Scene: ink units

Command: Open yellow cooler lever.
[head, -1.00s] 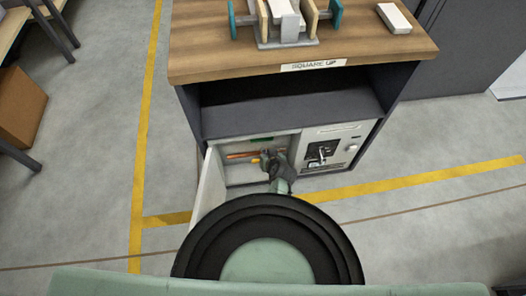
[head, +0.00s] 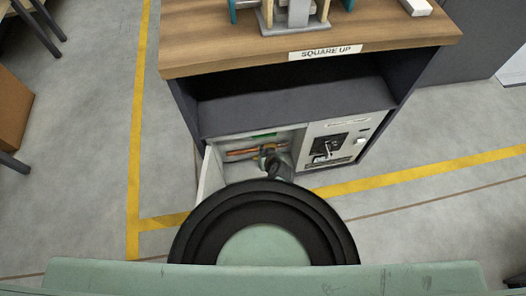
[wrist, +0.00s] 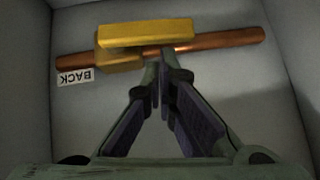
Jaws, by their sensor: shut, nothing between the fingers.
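The yellow lever (wrist: 146,33) lies nearly along a copper pipe (wrist: 225,41) in the wrist view, on top of a duller yellow valve body (wrist: 119,63). My gripper (wrist: 160,72) is shut and empty, its fingertips just below the pipe and near the lever. I cannot tell whether the tips touch the pipe or lever. In the head view my gripper (head: 268,154) is inside the open left compartment, in front of the copper pipe (head: 241,152). The lever is mostly hidden there.
The compartment door (head: 209,176) stands open at the left. A panel with a dark handle (head: 327,147) is to the right. A wooden bench top (head: 260,52) overhangs above.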

